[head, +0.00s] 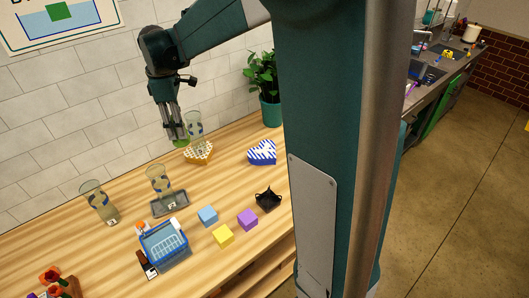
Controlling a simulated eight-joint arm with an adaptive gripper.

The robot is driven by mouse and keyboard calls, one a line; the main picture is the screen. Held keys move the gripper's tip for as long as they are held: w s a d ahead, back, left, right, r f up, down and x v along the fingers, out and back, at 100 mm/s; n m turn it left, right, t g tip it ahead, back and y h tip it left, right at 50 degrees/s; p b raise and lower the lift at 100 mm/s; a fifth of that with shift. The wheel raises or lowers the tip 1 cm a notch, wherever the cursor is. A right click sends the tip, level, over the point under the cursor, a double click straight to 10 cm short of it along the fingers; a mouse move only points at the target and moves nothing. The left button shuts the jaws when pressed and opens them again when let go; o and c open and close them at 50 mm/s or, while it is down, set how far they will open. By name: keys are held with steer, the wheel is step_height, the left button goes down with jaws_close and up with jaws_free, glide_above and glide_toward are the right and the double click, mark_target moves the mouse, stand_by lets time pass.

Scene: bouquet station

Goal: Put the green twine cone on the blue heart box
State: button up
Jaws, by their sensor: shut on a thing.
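My gripper (175,136) points down in the head view, above the back of the wooden table. It is shut on a small green thing, which I take to be the green twine cone (182,143). The fingers hide much of the cone, so its shape is hard to tell. The blue heart box (262,152), striped blue and white, lies on the table to the right of my gripper. Nothing shows on its top. The cone is held apart from it, on the left.
A yellow patterned heart box (204,157) lies between, with a glass vase (195,122) on or behind it. A potted plant (271,112) stands behind.

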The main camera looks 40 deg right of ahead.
steer(key=d+m, duration=0.1)
steer(key=d, duration=1.7)
steer(key=m, duration=0.2)
glide_above(265, 151)
step_height(265, 151, down, 11)
steer(key=shift+f, duration=0.15)
steer(key=shift+w, duration=0.1)
steer(key=shift+f, duration=2.9)
steer(key=shift+f, duration=2.1)
steer(key=shift+f, duration=0.1)
